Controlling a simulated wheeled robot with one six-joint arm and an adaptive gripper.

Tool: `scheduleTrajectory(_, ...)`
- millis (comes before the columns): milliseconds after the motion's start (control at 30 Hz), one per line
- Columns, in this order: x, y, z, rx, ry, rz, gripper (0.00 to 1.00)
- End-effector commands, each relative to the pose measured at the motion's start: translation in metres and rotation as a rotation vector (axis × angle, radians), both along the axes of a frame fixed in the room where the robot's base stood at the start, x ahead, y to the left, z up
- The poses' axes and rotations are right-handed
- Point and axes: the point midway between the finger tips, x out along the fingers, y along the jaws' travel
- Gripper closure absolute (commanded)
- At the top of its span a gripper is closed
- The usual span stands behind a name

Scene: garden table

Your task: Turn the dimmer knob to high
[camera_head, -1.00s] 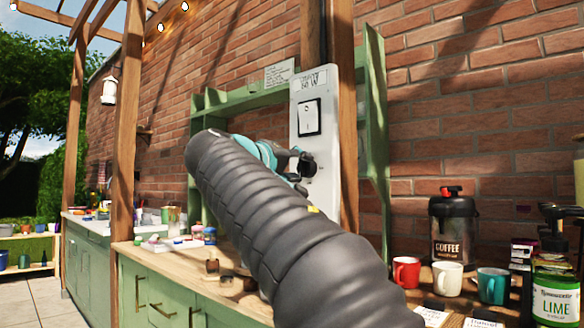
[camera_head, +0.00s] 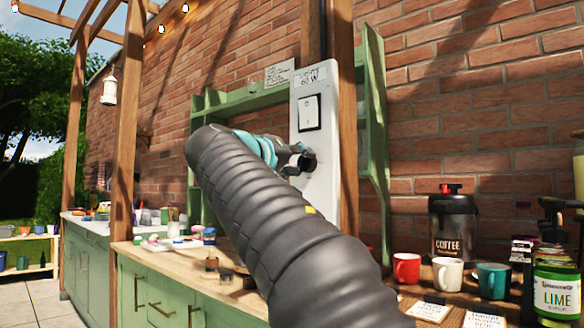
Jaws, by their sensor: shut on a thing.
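A pale switch panel (camera_head: 324,188) is fixed to the wooden post, with a label at its top and a white rocker switch (camera_head: 309,112) in a black frame. The dimmer knob (camera_head: 308,160) is a dark shape below the switch, mostly covered by my gripper. My gripper (camera_head: 298,163) is at the panel below the switch, shut on the knob. My thick dark sleeved arm crosses in front and hides part of the counter and the panel's lower left. I cannot read the knob's setting.
A wooden counter with green cabinets (camera_head: 147,290) runs to the left, with small pots and jars on it. At right stand a coffee dispenser (camera_head: 453,230), a red mug (camera_head: 406,268), a white mug (camera_head: 447,274), a teal mug (camera_head: 492,281) and a lime bottle (camera_head: 556,285).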

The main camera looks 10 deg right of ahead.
Motion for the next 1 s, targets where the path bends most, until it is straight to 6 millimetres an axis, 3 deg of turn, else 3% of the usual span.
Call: scheduleTrajectory(1000, -0.001, -0.0024, -0.0033, 0.562, -0.777, -0.004, 0.94)
